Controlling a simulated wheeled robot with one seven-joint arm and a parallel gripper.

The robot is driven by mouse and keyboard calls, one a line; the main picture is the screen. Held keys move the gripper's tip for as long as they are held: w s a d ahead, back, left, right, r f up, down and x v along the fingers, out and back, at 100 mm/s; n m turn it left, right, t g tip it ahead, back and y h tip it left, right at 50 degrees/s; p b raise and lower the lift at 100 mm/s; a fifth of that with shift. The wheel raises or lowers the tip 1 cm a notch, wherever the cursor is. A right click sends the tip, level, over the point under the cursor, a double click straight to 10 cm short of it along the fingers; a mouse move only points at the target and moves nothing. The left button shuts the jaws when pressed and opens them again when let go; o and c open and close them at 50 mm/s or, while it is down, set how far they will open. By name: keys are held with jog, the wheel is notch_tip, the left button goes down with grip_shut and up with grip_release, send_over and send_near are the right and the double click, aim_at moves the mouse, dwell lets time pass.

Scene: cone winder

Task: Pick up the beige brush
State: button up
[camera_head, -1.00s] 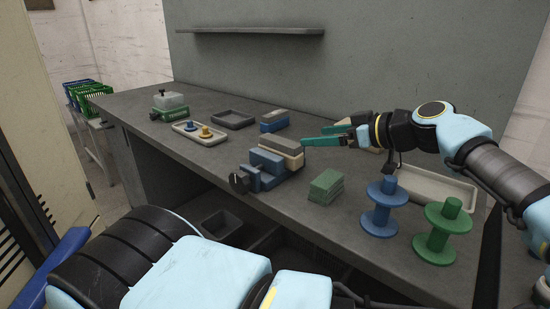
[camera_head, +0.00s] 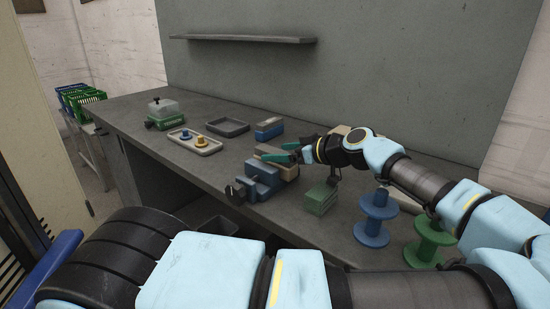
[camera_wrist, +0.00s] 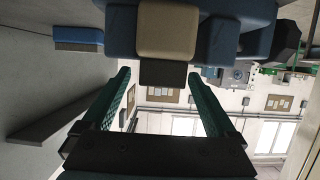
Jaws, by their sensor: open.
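A blue-and-grey brush-like block (camera_head: 269,129) and a dark tray (camera_head: 227,127) lie behind. Green blocks (camera_head: 319,199), a blue spool (camera_head: 376,217) and a green spool (camera_head: 430,241) stand to the right. A light tray (camera_head: 195,142) holds small pegs at left.

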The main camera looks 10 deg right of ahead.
jog(key=shift+w+a+f, duration=0.1)
jog(key=shift+w+a, duration=0.1)
jog(key=shift+w, duration=0.05)
jog(key=shift+c, duration=0.3)
grip_shut()
